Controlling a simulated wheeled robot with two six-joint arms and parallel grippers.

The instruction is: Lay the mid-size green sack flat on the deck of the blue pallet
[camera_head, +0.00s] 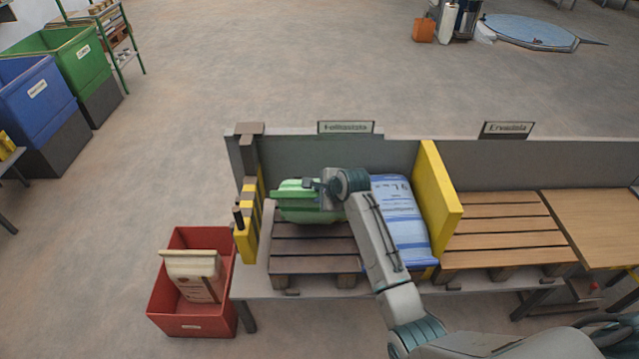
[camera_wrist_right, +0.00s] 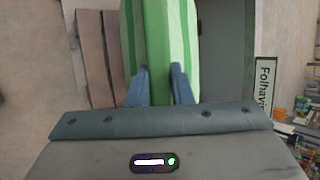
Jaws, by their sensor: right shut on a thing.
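The green sack (camera_head: 296,212), light and dark green, is over the rear left part of a dark brown slatted pallet (camera_head: 312,249). I cannot tell whether it touches the deck. My right gripper (camera_head: 324,192) reaches it from the right and is shut on it. In the right wrist view, the fingers (camera_wrist_right: 160,86) pinch a ridge of the striped green sack (camera_wrist_right: 187,35). The arm hides part of the sack and pallet. No pallet deck looks blue. My left gripper is not in view.
A blue-and-white sack (camera_head: 408,222) lies right of the green one, beside a yellow divider (camera_head: 437,197). A bare lighter pallet (camera_head: 505,232) is beyond it. A yellow post (camera_head: 247,231) stands left. A red bin (camera_head: 193,321) holds a cream sack (camera_head: 192,272). A grey wall (camera_head: 385,155) closes the back.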

